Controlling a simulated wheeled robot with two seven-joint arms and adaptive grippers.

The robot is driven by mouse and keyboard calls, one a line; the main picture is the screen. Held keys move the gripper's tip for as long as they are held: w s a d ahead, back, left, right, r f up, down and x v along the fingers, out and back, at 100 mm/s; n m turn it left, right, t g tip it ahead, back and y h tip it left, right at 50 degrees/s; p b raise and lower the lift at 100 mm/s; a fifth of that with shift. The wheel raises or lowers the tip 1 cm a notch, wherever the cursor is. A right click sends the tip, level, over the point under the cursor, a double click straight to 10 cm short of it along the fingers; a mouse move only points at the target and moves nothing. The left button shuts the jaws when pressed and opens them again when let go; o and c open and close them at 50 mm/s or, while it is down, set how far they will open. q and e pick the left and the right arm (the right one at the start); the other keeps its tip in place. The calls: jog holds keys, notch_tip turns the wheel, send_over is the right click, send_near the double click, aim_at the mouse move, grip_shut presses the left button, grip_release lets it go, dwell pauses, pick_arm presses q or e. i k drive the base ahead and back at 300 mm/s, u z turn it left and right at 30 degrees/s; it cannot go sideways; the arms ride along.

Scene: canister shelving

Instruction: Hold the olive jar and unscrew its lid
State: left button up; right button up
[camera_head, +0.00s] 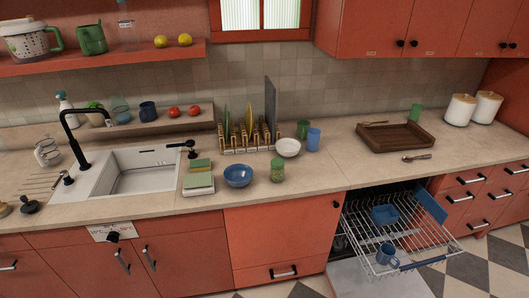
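A small green jar (277,171), which looks like the olive jar, stands upright on the countertop near its front edge. A paler top shows on it, but it is too small to make out the lid clearly. Neither of my grippers is in view, and nothing touches the jar.
A blue bowl (238,175) is left of the jar and a white bowl (288,147) behind it. A dish rack (247,140) stands at the back. A wooden tray (395,136) is to the right. Below, an open dishwasher rack (418,243) juts out. Counter right of the jar is clear.

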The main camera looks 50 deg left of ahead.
aim_at(277, 176)
jog(key=u, duration=0.9)
jog(key=i, duration=1.45)
jog(key=u, duration=0.95)
